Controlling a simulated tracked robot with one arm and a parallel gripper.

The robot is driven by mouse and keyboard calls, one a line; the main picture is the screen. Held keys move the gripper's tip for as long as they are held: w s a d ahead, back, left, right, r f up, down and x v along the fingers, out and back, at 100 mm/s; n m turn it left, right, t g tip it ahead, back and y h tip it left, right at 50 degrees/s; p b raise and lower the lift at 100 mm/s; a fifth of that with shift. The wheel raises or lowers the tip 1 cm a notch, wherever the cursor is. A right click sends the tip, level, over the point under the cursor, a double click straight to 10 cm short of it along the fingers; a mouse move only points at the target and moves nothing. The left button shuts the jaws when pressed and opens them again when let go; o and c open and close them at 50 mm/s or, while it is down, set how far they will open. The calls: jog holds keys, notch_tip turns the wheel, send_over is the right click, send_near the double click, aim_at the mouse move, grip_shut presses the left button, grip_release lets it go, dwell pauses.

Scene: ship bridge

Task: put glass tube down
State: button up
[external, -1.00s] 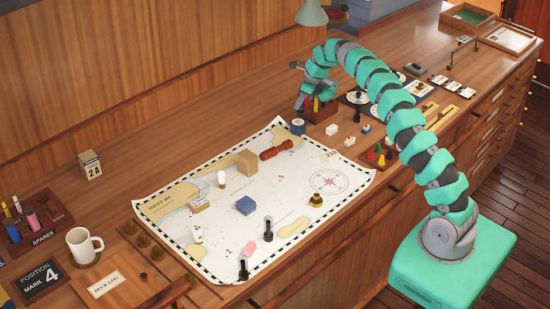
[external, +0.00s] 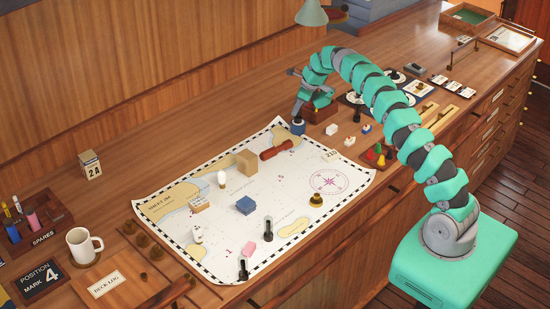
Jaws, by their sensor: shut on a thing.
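My gripper (external: 299,115) is pointed down at the back right corner of the chart, just above a small round blue holder (external: 298,128). It is shut on the glass tube, but the tube itself is too small and clear to make out. The fingertips hide the top of the blue holder. I cannot tell whether the tube touches the holder or is inside it.
A dark reddish box (external: 319,112) stands close to the right of my gripper. Small white blocks (external: 332,129) lie further right. Bare wood lies left of the gripper.

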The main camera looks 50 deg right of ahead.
jog(key=o, duration=1)
jog(key=b+v, duration=0.2)
jog(key=v, duration=1)
jog(key=s+a+r+n+t, duration=0.2)
jog(key=a+r+n, duration=0.25)
jog(key=r, duration=0.45)
jog(key=s+a+r+n+t, duration=0.15)
jog(key=a+r+n, duration=0.3)
jog(key=r, duration=0.55)
jog(key=s+a+r+n+t, duration=0.25)
jog(key=r+n, duration=0.25)
jog(key=r, duration=0.4)
jog(key=s+a+r+n+t, duration=0.1)
jog(key=s+a+r+n, duration=0.1)
jog(key=s+r+n, duration=0.3)
jog(key=s+a+r+n+t+h, duration=0.1)
jog(key=s+a+r+n+t, duration=0.1)
jog(key=s+r+n, duration=0.3)
jog(key=s+a+r+n+t+h, duration=0.1)
jog(key=s+a+r+n+t, duration=0.1)
jog(key=s+r+n, duration=0.3)
jog(key=shift+s+a+r+n, duration=0.1)
jog(key=shift+s+a+r, duration=0.2)
jog(key=shift+s+r, duration=0.7)
jog(key=shift+s+a+r+n, duration=0.1)
jog(key=shift+s+a+r, duration=0.3)
jog(key=shift+s, duration=1.1)
jog(key=shift+s+a+r+n, duration=0.1)
jog(key=shift+s+a+r, duration=0.05)
jog(key=shift+s+r, duration=0.9)
